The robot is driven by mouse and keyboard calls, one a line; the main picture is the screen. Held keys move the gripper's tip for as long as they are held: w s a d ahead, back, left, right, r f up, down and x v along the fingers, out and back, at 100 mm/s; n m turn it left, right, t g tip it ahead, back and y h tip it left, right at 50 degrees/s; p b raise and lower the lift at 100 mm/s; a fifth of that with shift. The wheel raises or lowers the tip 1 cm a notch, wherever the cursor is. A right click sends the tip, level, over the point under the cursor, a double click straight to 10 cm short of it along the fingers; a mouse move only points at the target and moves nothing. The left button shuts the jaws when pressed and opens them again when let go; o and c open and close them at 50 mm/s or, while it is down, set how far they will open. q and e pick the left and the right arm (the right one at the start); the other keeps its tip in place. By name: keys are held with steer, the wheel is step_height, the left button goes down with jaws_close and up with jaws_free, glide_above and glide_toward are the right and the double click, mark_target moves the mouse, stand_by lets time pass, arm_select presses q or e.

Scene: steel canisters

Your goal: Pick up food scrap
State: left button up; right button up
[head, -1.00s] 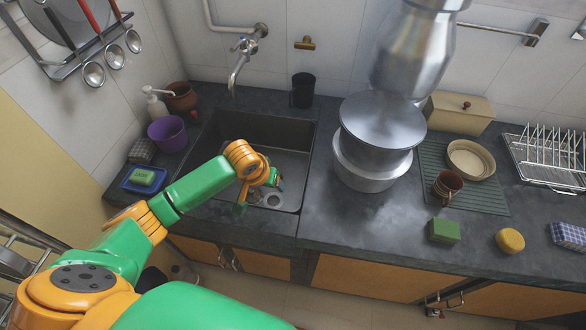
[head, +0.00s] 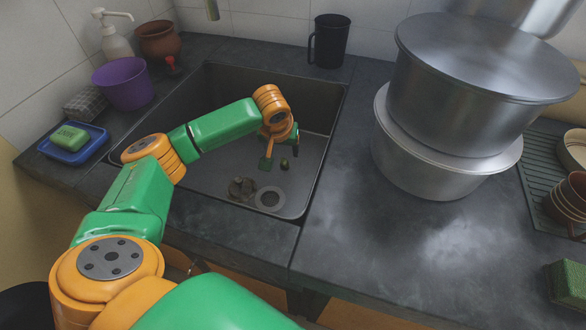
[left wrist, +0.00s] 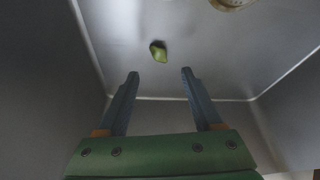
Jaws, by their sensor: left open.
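A small green food scrap (head: 284,164) lies on the floor of the dark sink (head: 215,165), behind and right of the drain (head: 269,199). In the left wrist view the green scrap (left wrist: 158,51) lies just beyond my fingertips, in line with the gap between them. My left gripper (head: 280,150) reaches down into the sink near the scrap. In the left wrist view the left gripper (left wrist: 159,73) is open, with nothing between its fingers. A brown round object (head: 241,188) lies left of the drain; I cannot tell what it is. My right gripper is not in view.
The sink walls surround my left gripper. Stacked steel pots (head: 450,130) stand on the counter to the right, and a black mug (head: 328,42) behind the sink.

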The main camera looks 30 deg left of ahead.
mark_target(284, 161)
arm_select(q)
steer(key=shift+s+f, duration=0.1)
steer(key=shift+f, duration=0.4)
steer(key=b+x, duration=0.1)
steer(key=x, duration=0.3)
steer(key=shift+f, duration=0.35)
steer(key=shift+s+r, duration=0.1)
steer(key=shift+c, duration=0.2)
jaws_close()
